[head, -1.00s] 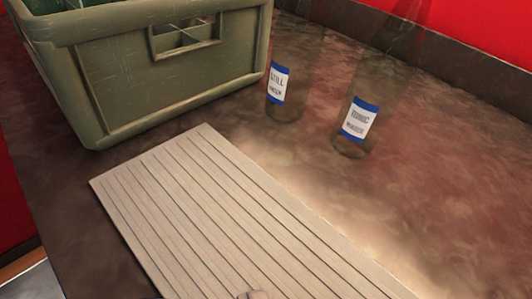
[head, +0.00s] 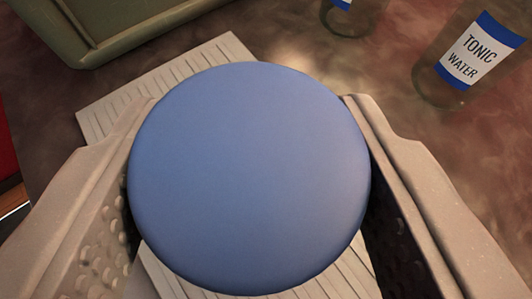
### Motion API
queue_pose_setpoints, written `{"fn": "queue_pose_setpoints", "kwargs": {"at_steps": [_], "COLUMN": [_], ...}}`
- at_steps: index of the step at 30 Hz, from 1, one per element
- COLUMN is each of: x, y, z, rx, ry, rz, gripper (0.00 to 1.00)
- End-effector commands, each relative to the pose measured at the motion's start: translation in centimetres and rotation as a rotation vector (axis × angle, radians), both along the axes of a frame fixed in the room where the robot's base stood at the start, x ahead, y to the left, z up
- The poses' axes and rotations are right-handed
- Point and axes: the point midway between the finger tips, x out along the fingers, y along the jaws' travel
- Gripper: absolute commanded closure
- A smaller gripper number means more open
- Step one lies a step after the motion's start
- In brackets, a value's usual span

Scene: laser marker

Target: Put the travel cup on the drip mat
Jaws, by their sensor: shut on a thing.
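The travel cup (head: 250,178) shows as a large blue round top in the middle of the head view. My gripper (head: 248,170) is shut on it, one finger against its left side and one against its right. The drip mat (head: 160,92) is a pale ribbed board lying below and behind the cup. Its far corner and part of its near end show around the cup; the middle is hidden. I cannot tell whether the cup's base touches the mat.
A clear bottle labelled tonic water (head: 468,55) stands at the upper right. Another clear bottle (head: 350,14) stands left of it, cut off by the top edge. A green crate (head: 115,32) is at the upper left. Bare brown counter lies right of the mat.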

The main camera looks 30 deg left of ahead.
Motion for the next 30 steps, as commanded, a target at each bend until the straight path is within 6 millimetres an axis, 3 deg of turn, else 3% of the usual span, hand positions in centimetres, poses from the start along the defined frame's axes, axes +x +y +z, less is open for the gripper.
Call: {"fn": "queue_pose_setpoints", "kwargs": {"at_steps": [5,15,16,18,30], "x": [0.0,0.0,0.0,0.0,-0.3], "y": [-0.1,-0.1,-0.1,-0.1,-0.4], "z": [-2.3,-2.6,-2.6,-2.6,-2.2], "rx": [-0.001,0.000,0.000,0.000,0.000], "ry": [0.002,0.000,0.000,0.000,0.000], "rz": [-0.001,-0.002,-0.001,-0.002,-0.004], "gripper": [0.77,0.77,0.46,0.30,0.30]}}
